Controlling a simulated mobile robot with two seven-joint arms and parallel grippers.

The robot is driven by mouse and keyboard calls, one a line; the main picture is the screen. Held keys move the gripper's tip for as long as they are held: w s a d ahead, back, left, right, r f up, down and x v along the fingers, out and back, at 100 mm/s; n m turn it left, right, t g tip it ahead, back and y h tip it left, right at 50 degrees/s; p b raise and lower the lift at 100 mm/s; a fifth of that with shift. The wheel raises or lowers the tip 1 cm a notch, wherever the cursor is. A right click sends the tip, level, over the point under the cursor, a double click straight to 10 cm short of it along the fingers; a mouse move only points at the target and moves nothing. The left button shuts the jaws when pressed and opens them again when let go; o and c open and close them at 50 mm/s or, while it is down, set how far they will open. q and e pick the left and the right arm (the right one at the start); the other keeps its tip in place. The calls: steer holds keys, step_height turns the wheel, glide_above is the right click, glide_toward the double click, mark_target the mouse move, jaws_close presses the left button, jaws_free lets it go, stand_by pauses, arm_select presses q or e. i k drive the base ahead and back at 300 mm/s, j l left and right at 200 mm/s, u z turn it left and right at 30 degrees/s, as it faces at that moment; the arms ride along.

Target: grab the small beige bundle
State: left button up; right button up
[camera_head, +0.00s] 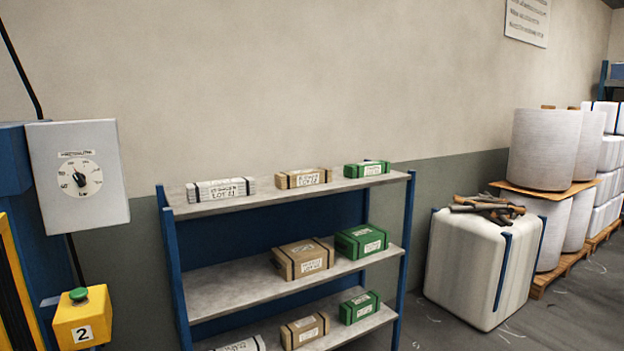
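Three beige bundles with dark straps and white labels lie on a blue-framed shelf rack. A small, flat beige bundle (304,178) lies on the top shelf between a white bundle (221,189) and a green bundle (367,169). A larger beige bundle (303,258) lies on the middle shelf, left of a green bundle (361,241). Another beige bundle (305,330) lies on the bottom shelf, between a white bundle (240,345) and a green bundle (359,307). Neither of my grippers is in view.
The rack's top shelf (270,193) has bare room between bundles. At left are a grey dial box (78,175) and a yellow button box (80,318).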

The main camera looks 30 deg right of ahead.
mark_target(298, 178)
steer(key=l, duration=0.45)
steer(key=i+l+u, duration=0.1)
steer(key=l, duration=0.4)
steer(key=i+l, duration=0.15)
steer(key=l, duration=0.2)
steer(key=i+l+u, duration=0.1)
steer(key=l, duration=0.25)
steer(key=i+l, duration=0.25)
steer(key=i+l+u, duration=0.15)
steer(key=l, duration=0.3)
steer(key=i+l, duration=0.15)
steer(key=l, duration=0.25)
